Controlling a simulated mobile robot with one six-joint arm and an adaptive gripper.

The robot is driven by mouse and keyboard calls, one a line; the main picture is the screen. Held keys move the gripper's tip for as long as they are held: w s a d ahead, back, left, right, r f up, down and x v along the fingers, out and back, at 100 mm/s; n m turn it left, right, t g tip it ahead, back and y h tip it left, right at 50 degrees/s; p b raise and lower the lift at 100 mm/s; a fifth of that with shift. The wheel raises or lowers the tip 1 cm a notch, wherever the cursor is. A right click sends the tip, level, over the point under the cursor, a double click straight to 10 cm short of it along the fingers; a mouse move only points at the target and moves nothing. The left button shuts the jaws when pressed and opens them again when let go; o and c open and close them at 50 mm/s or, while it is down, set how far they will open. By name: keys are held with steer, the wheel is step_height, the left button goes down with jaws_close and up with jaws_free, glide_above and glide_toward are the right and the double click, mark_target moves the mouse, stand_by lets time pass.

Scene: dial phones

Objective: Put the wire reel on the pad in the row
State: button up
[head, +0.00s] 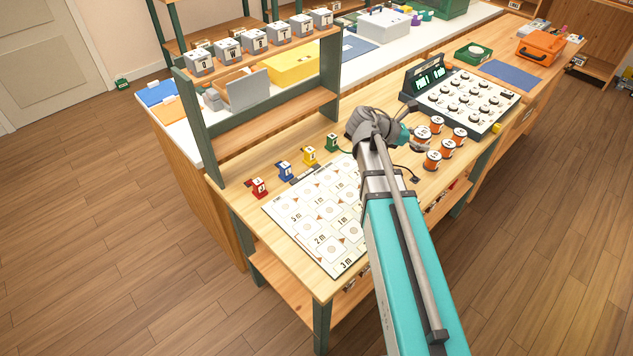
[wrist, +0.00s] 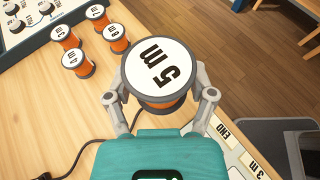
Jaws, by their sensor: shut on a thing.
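My gripper (wrist: 158,92) is shut on an orange wire reel (wrist: 158,72) with a white top marked "5 m". One finger lies on each side of the reel. In the head view my gripper (head: 412,140) is over the bench, beside the group of reels, and partly hidden by my arm. The white board of pads (head: 318,215) lies to the left of my arm, with rows of pads and printed lengths such as "2 m" and "3 m". My arm covers its right part. A corner of the board (wrist: 228,140) shows at the lower right of the wrist view.
Several other orange reels (head: 433,160) stand on the bench, right of my gripper. Behind them is a panel of knobs (head: 468,100). Red, blue, yellow and green small blocks (head: 285,170) stand along the board's far edge. A black cable (wrist: 85,145) lies on the bench.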

mark_target(423, 133)
steer(key=shift+r+p, duration=2.7)
steer(key=shift+r, duration=0.4)
steer(key=shift+s+f, duration=0.1)
